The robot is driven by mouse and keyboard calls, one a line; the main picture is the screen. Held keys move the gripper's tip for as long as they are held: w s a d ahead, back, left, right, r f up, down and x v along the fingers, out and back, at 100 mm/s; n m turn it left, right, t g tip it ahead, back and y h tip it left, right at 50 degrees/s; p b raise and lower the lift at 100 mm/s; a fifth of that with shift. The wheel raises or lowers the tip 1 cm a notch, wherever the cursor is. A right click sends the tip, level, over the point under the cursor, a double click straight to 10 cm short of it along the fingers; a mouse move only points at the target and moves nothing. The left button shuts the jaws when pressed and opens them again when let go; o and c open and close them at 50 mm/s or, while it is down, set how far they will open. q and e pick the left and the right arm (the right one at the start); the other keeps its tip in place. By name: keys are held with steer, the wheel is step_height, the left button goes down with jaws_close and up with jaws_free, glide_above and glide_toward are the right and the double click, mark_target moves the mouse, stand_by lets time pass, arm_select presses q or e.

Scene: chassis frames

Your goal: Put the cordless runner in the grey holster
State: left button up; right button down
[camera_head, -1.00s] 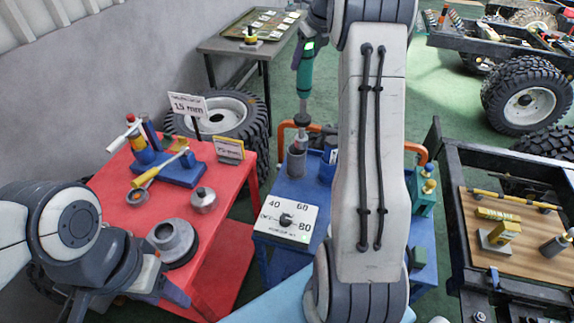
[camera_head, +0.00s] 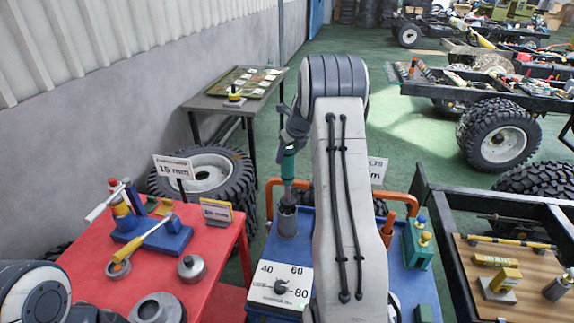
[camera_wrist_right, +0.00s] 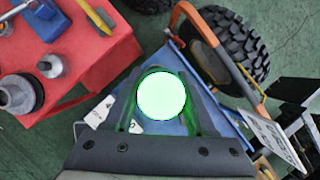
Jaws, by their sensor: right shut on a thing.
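The cordless runner (camera_head: 288,165) is a green-bodied tool with a dark grey lower end. It hangs upright in my right gripper (camera_head: 290,140), which is shut on it and partly hidden by my arm. The grey holster (camera_head: 287,222) is an upright cup on the blue cart. The runner's lower end is at the holster's mouth and appears to be inside it; how deep I cannot tell. In the right wrist view the runner (camera_wrist_right: 160,96) shows as a bright pale-green disc between the fingers (camera_wrist_right: 160,110), and it hides the holster. My left gripper is out of view.
The blue cart (camera_head: 268,247) has an orange rail (camera_head: 270,188), a dial plate (camera_head: 280,285) and a green block (camera_head: 418,243). A red table (camera_head: 210,262) with tools stands left. A wheeled chassis frame with a wooden board (camera_head: 510,268) stands right. My right arm hides the cart's middle.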

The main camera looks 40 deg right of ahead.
mark_target(288, 165)
steer(key=shift+w+f+p, duration=0.1)
steer(key=shift+f+p, duration=0.35)
steer(key=shift+f, duration=1.85)
steer(key=shift+c, duration=1.2)
jaws_free()
steer(key=shift+a+f, duration=0.1)
steer(key=shift+f, duration=0.05)
steer(key=shift+r, duration=0.2)
steer(key=shift+s+r, duration=0.25)
steer(key=shift+r, duration=0.1)
steer(key=b+v, duration=0.2)
steer(key=v, duration=0.9)
steer(key=shift+r+b, duration=0.1)
steer(key=shift+b, duration=0.2)
